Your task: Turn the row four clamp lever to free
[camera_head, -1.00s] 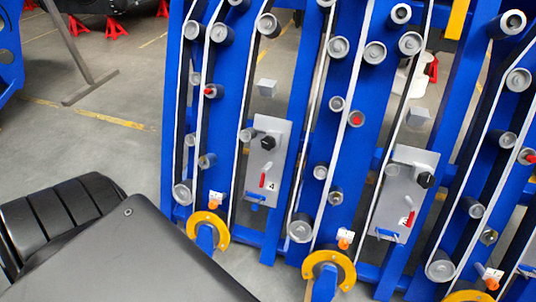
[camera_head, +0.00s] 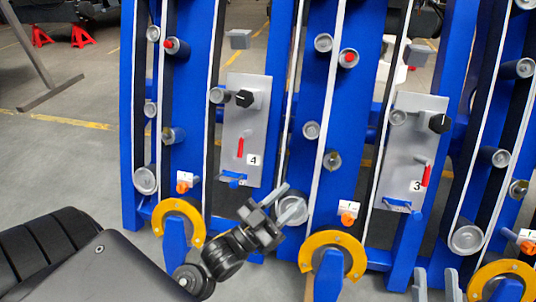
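The row four plate (camera_head: 262,92) is a grey panel labelled "4" on the blue chassis. It carries a black knob (camera_head: 244,98) at the top, a red lever (camera_head: 240,147) hanging nearly upright below it, and a blue bracket or lever (camera_head: 233,178) at its lower edge. Which one is the clamp lever is not marked. My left gripper (camera_head: 286,200) is open and empty, below and right of this plate, in front of a grey roller. My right gripper (camera_head: 436,285) shows only its two parted fingers at the bottom edge, below plate three.
Plate three (camera_head: 397,125) has the same knob and a red lever (camera_head: 426,175), further right. Yellow half-rings (camera_head: 345,243) and orange knobs (camera_head: 348,218) line the chassis foot. Rollers and pale belts run up the blue uprights. Grey floor (camera_head: 60,165) is open at left.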

